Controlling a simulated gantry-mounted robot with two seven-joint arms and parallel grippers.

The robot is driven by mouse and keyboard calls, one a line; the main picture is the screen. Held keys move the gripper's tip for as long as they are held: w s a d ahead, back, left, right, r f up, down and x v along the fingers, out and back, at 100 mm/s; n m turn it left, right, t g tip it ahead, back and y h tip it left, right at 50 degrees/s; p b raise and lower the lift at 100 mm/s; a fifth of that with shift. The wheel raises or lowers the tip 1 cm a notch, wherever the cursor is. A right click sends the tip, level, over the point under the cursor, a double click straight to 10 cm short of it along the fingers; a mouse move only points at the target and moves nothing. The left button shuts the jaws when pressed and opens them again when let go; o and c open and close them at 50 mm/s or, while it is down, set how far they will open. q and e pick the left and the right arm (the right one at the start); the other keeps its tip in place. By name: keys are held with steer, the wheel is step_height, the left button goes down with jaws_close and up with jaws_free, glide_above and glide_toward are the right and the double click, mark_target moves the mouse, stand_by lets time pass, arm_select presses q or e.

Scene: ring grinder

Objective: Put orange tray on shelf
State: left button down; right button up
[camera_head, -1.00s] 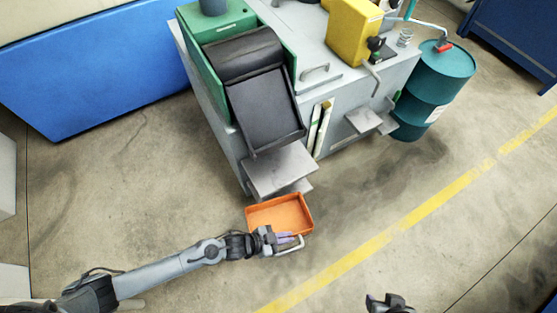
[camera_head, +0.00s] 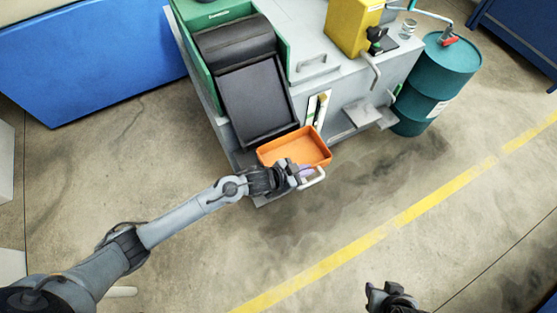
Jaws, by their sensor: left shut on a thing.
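The orange tray (camera_head: 296,147) is held by my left gripper (camera_head: 308,174), which is shut on the pale handle at its near side. The tray looks roughly level and empty. In the picture it overlaps the grey shelf (camera_head: 268,199) at the foot of the grinder's chute and hides most of it. I cannot tell whether the tray touches the shelf. My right gripper (camera_head: 388,298) shows only in part at the bottom edge, away from the tray, and its jaws cannot be made out.
The grey grinder cabinet (camera_head: 312,77) with its dark chute (camera_head: 258,103) stands behind the tray. A small side shelf (camera_head: 362,113) and a teal drum (camera_head: 434,84) are to the right. The floor in front is clear, with a yellow line (camera_head: 402,218).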

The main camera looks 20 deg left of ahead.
arm_select(q)
steer(key=w+a+f+b, duration=0.1)
steer(key=a+f, duration=0.1)
steer(key=a, duration=0.1)
steer(key=w+a+f+b, duration=0.1)
steer(key=a, duration=0.2)
steer(key=w+a+f+b, duration=0.1)
steer(key=a+f+b, duration=0.1)
steer(key=a, duration=0.1)
steer(key=shift+w+f, duration=0.15)
steer(key=shift+f, duration=0.15)
steer(key=shift+w+a+f+b, duration=0.25)
steer(key=shift+a+f+b, duration=0.05)
steer(key=shift+a, duration=0.2)
steer(key=shift+f+b, duration=1.25)
steer(key=shift+f, duration=0.75)
steer(key=shift+f, duration=0.15)
steer(key=c, duration=1.2)
jaws_free()
steer(key=shift+c, duration=0.2)
